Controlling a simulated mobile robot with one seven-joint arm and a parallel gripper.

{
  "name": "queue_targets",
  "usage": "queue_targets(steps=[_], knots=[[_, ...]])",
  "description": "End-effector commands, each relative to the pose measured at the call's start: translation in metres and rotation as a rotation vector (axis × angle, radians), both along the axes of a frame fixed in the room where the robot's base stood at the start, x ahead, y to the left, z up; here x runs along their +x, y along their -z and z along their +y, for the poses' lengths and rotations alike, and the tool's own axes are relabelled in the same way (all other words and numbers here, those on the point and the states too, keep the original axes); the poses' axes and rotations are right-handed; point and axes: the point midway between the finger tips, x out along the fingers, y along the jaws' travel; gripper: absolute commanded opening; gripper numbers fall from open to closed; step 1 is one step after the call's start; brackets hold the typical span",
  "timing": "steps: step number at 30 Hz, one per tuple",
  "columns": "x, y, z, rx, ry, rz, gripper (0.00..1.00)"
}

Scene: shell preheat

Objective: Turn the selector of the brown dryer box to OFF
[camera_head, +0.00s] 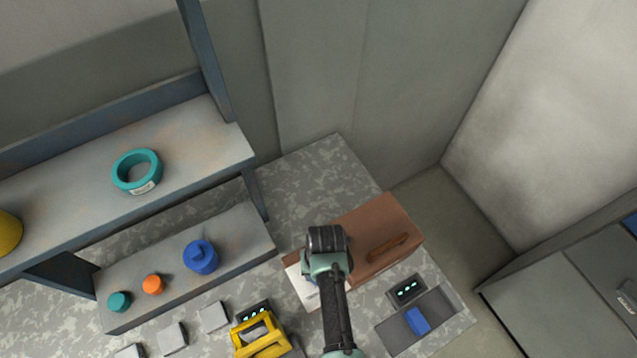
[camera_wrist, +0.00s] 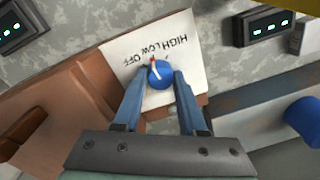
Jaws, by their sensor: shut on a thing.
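The brown dryer box (camera_head: 372,222) lies on the mottled bench, with a white label panel (camera_head: 297,284) at its left end. In the wrist view the brown box (camera_wrist: 62,98) is at left, and the white panel (camera_wrist: 187,65) carries the words HIGH, LOW and OFF. The selector is a round blue knob (camera_wrist: 160,75) with a pale, red-tipped pointer aimed toward LOW, the middle word. My gripper (camera_wrist: 160,84) is shut on this knob, one finger on each side. In the head view my gripper (camera_head: 326,240) hides the knob.
A shelf with a teal ring (camera_head: 136,172) and a low ledge with a blue knob-like piece (camera_head: 200,257) stand left. A yellow frame (camera_head: 261,335) is close left of my arm. A dark display unit (camera_head: 408,290) and blue block (camera_head: 418,320) lie right.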

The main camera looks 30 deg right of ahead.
Motion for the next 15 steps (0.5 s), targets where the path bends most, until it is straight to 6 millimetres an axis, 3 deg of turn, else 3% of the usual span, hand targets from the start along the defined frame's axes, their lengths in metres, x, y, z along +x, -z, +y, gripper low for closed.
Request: queue_targets(steps=[15], knots=[[0.0013, -0.0007, -0.0001, 0.001, -0.453, -0.001, 0.0]])
